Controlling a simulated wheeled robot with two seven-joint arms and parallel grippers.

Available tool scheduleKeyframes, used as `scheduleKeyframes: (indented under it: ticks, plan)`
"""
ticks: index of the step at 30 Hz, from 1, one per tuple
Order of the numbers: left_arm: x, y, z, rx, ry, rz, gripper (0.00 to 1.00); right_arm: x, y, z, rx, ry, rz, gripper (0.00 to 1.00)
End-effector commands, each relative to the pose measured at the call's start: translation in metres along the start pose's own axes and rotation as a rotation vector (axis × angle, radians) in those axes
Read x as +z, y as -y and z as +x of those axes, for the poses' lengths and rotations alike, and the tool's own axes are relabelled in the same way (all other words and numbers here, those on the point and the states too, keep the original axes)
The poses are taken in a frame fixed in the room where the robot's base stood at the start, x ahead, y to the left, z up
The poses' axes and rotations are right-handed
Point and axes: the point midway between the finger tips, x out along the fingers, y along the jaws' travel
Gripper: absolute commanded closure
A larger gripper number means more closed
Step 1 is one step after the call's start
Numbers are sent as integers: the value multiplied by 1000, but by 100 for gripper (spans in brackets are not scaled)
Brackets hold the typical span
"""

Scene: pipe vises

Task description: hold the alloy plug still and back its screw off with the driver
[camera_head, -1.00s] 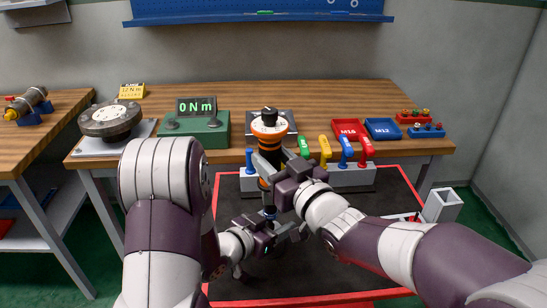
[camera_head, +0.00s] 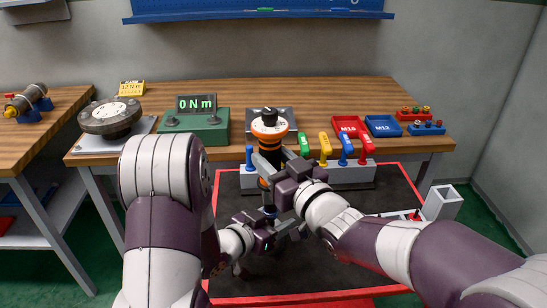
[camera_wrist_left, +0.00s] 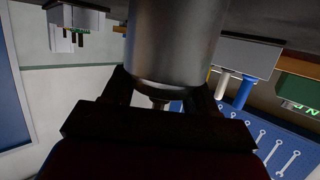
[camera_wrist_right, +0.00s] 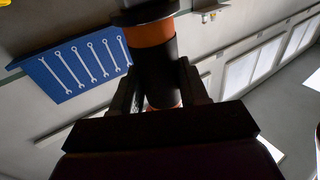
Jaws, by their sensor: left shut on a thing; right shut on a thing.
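The driver (camera_head: 269,129), with a black knob, a white dial and orange bands, stands roughly upright in the head view. My right gripper (camera_head: 270,165) is shut on its dark shaft; the driver (camera_wrist_right: 152,62) also shows between the fingers in the right wrist view. My left gripper (camera_head: 272,228) is lower, under the driver. In the left wrist view it is shut on a grey metal cylinder, the alloy plug (camera_wrist_left: 178,45). A small screw-like tip (camera_wrist_left: 160,103) shows at the plug's end. The contact between driver and screw is hidden in the head view.
A rack (camera_head: 348,176) with colored handles stands just behind the grippers. The bench (camera_head: 230,95) carries a green 0 Nm display (camera_head: 195,125), a round dial device (camera_head: 110,118), and red (camera_head: 346,128) and blue (camera_head: 382,126) trays. A red-edged dark mat (camera_head: 340,270) lies below.

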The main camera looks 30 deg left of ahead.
Motion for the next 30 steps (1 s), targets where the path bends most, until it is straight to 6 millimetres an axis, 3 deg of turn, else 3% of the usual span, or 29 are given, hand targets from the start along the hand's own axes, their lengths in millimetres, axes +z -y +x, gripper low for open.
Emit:
scheduleKeyframes:
  ticks: [30]
  plan:
    - [0, 0, 0, 0, 0, 0, 89, 5, 0, 0, 0, 8, 1, 100]
